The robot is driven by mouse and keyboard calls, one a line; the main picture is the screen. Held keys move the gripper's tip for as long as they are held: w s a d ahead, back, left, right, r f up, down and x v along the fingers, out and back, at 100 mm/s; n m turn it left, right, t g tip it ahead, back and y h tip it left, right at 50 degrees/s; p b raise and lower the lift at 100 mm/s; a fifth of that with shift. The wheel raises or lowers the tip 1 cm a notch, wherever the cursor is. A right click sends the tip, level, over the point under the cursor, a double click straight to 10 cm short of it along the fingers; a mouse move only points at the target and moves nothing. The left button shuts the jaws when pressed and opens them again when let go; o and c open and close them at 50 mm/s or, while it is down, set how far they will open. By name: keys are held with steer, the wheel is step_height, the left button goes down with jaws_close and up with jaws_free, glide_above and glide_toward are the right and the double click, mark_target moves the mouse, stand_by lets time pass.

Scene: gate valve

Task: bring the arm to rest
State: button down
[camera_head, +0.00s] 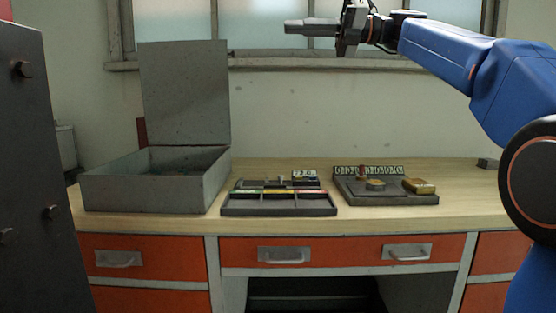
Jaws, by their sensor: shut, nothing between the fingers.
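My gripper (296,27) shows at the top middle of the head view, at the end of my blue arm. It is shut with nothing in it, and its fingers point left. It is up in the air in front of the window, well above the bench, and touches nothing. My arm reaches in from the right side of the picture.
A wooden bench (455,217) with orange drawers carries an open grey metal box (150,195), a dark compartment tray (278,211) and a dark base with small parts (388,196). A dark panel (40,170) with bolts stands at the left edge. Air above the bench is clear.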

steer(key=s+d+f+n+t+h, duration=0.1)
steer(key=s+d+f+n+h, duration=0.2)
steer(key=f, duration=0.7)
steer(key=s+d+f+n+t+h, duration=0.1)
steer(key=s+f+n+t+h, duration=0.2)
steer(key=f, duration=0.6)
steer(key=s+d+f+n+h, duration=0.3)
steer(key=s+f, duration=0.2)
steer(key=f, duration=0.5)
steer(key=s+d+f+n+h, duration=0.3)
steer(key=s+d+f+n, duration=0.2)
steer(key=f, duration=0.6)
steer(key=s+d+f+n+h, duration=0.3)
steer(key=s+d+f+n, duration=0.3)
steer(key=f, duration=0.6)
steer(key=s+d+f+n+h, duration=0.3)
steer(key=s+d+f+n, duration=0.3)
steer(key=s+f, duration=0.3)
step_height(320, 180, down, 2)
steer(key=shift+f+n, duration=0.15)
steer(key=shift+n, duration=0.15)
